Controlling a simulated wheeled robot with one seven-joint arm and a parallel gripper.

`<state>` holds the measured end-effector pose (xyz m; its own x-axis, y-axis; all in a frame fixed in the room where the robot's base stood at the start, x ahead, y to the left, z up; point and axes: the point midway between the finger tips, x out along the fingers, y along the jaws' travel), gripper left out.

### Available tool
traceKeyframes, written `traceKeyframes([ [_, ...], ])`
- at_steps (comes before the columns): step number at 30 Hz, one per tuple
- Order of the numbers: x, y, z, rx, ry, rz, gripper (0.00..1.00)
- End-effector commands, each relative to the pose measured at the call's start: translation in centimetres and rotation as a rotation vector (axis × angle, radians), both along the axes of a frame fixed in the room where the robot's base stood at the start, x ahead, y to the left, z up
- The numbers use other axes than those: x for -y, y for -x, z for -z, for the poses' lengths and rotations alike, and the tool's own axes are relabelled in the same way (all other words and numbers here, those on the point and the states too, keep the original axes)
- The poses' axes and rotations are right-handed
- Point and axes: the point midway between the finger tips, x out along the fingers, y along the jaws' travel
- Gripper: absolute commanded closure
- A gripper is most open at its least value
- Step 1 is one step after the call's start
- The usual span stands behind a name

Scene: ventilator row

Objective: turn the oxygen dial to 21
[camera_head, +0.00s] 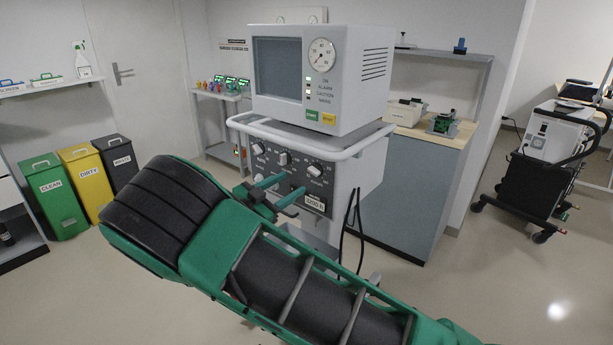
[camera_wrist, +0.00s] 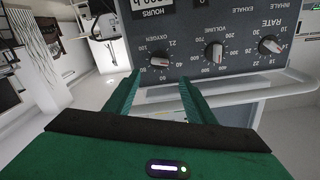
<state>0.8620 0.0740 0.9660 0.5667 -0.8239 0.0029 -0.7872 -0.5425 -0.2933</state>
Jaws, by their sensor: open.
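The oxygen dial (camera_head: 315,169) is the right-hand of three knobs on the ventilator's (camera_head: 322,80) dark front panel. In the wrist view, where the panel appears upside down, the oxygen dial (camera_wrist: 160,59) is the leftmost knob. Its pointer setting is too small to read surely. My gripper (camera_head: 294,184) is open and empty, its two green fingers pointing at the panel below and left of the dial. In the wrist view my gripper (camera_wrist: 160,78) has its fingers spread either side of the dial's line, with the knob seen just beyond the tips. Contact is not visible.
The volume dial (camera_wrist: 214,51) and rate dial (camera_wrist: 270,44) sit beside the oxygen dial. A white rail (camera_head: 300,150) runs around the ventilator. Black cables (camera_head: 350,225) hang at its right side.

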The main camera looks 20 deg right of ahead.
Motion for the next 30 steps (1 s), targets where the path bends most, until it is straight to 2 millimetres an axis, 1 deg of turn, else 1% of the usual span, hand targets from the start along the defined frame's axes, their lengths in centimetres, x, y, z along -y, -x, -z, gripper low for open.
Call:
traceKeyframes([
  [9,4.6,-2.9,0.0,-0.002,0.000,0.005,0.50],
  [15,7.1,-4.6,0.0,-0.003,-0.001,0.004,0.50],
  [21,8.2,-5.5,0.0,-0.003,-0.001,0.002,0.50],
  [30,8.5,-5.7,0.0,-0.004,-0.001,0.002,0.50],
])
